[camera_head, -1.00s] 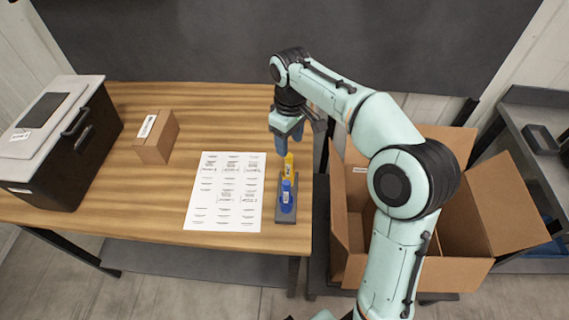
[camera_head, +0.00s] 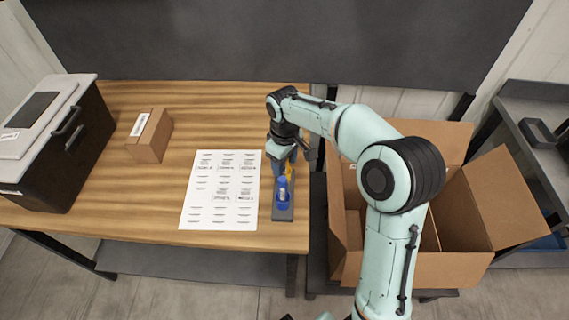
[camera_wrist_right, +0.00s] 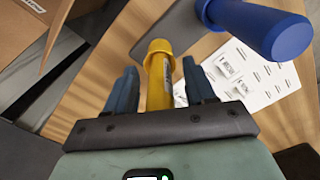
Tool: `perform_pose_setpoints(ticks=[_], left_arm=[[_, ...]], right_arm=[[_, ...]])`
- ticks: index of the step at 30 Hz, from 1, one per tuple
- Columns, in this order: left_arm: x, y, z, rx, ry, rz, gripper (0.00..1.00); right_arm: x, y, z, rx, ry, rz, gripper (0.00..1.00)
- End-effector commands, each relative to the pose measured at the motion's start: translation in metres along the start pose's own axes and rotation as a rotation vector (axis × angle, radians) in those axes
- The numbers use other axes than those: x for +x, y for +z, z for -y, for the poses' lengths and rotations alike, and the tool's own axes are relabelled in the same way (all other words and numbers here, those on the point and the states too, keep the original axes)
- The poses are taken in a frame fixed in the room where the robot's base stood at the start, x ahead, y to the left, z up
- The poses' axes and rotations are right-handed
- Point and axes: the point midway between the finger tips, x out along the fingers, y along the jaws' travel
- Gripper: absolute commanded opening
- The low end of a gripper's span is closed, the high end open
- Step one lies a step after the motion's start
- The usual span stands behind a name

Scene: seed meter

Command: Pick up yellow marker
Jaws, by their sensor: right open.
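The yellow marker (camera_wrist_right: 160,80) stands between the two open fingers of my right gripper (camera_wrist_right: 160,88) in the right wrist view. The fingers stand apart from it on both sides. In the head view my right gripper (camera_head: 283,170) is over the grey holder (camera_head: 281,214) and hides most of the yellow marker (camera_head: 288,171). A blue marker (camera_head: 283,193) stands upright in the holder, in front of the yellow one. The blue marker also shows in the right wrist view (camera_wrist_right: 262,24), at the upper right. My left gripper does not show.
A printed sheet (camera_head: 220,190) lies left of the holder on the wooden table (camera_head: 120,215). A small carton (camera_head: 149,136) and a black case with a light lid (camera_head: 75,140) stand farther left. An open cardboard box (camera_head: 500,200) is right of the table.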

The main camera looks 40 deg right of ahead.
Motion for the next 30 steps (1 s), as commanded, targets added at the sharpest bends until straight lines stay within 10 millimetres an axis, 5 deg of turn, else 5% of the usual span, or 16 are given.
perform_pose_setpoints(ticks=[1, 6, 20, 30], left_arm=[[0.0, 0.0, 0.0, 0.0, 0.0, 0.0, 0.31], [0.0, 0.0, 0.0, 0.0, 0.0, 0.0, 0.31], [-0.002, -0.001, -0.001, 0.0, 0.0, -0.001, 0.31], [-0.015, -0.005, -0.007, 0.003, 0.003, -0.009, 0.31]], right_arm=[[0.0, 0.0, 0.0, 0.0, 0.0, 0.0, 0.54], [0.0, 0.0, 0.0, 0.0, 0.0, 0.0, 0.0], [-0.009, -0.001, 0.0, 0.0, 0.001, -0.003, 0.0], [-0.072, -0.002, 0.0, -0.001, 0.002, -0.008, 0.0]])
